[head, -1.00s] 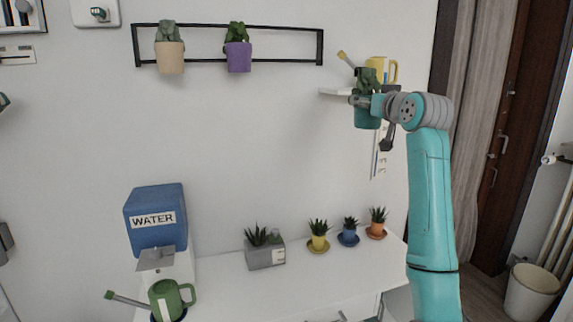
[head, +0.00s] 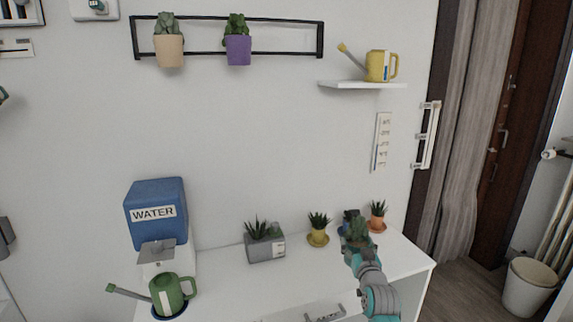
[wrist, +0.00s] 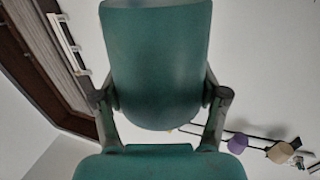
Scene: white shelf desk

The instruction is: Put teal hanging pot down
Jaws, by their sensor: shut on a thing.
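The teal hanging pot (wrist: 158,50) fills the middle of the wrist view, between the two fingers of my gripper (wrist: 160,95), which is shut on it. My gripper and arm hide most of the pot there. I cannot tell whether the pot touches the desk top.
A blue potted plant (head: 347,221) stands just behind the held pot, partly hidden. A yellow one (head: 317,237) is to its left and an orange one (head: 377,222) to its right. A black wall rack (head: 290,56) holds two hanging pots. The desk front (head: 225,295) has free room.

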